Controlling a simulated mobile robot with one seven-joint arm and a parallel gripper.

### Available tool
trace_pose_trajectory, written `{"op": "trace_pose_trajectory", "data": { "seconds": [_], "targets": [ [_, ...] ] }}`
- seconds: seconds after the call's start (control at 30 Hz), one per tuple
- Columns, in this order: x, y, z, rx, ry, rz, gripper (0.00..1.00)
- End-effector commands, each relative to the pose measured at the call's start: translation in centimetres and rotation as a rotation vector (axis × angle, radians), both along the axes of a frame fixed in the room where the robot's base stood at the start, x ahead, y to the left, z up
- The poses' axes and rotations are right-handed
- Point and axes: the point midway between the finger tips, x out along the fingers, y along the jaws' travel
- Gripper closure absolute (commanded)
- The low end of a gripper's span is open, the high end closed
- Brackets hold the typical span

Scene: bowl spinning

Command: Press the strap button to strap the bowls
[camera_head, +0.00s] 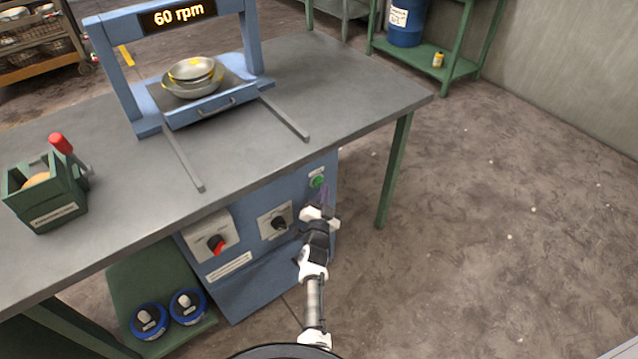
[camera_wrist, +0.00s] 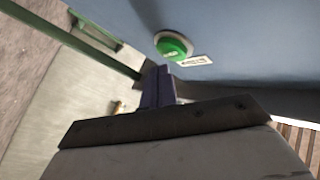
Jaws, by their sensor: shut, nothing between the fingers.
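The green button (camera_head: 318,182) is on the blue cabinet's front panel, near its upper right corner, with a small label by it. In the wrist view the green button (camera_wrist: 173,46) sits in a pale ring just past my fingertips, with a gap between. My gripper (camera_head: 325,197) is in front of the panel, just below the button; its purple fingers (camera_wrist: 157,84) are together with nothing between them. The stacked bowls (camera_head: 193,76) rest on the grey tray of the blue frame (camera_head: 122,72) on the table. A display reads 60 rpm (camera_head: 178,14).
The cabinet front also carries a red knob (camera_head: 216,245) and a black knob (camera_head: 280,224). A green box (camera_head: 46,207) with a red-handled tool stands at the table's left. Two blue round items (camera_head: 188,306) lie on the low green shelf. The floor to the right is clear.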

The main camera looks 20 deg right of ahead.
Motion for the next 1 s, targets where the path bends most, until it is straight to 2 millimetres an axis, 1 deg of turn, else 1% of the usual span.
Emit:
{"op": "trace_pose_trajectory", "data": {
  "seconds": [0.27,0.5,0.73,0.83,1.0],
  "targets": [
    [-0.3,-0.1,-0.2,0.001,0.000,-0.001,1.00],
    [-2.5,-0.9,-0.4,0.001,0.000,-0.003,1.00],
    [-4.2,-1.5,-0.5,0.001,0.000,0.000,1.00],
    [-4.6,-1.7,-0.3,0.000,0.000,-0.001,1.00],
    [-4.7,-1.7,0.0,0.001,0.001,0.000,1.00]
  ]
}}
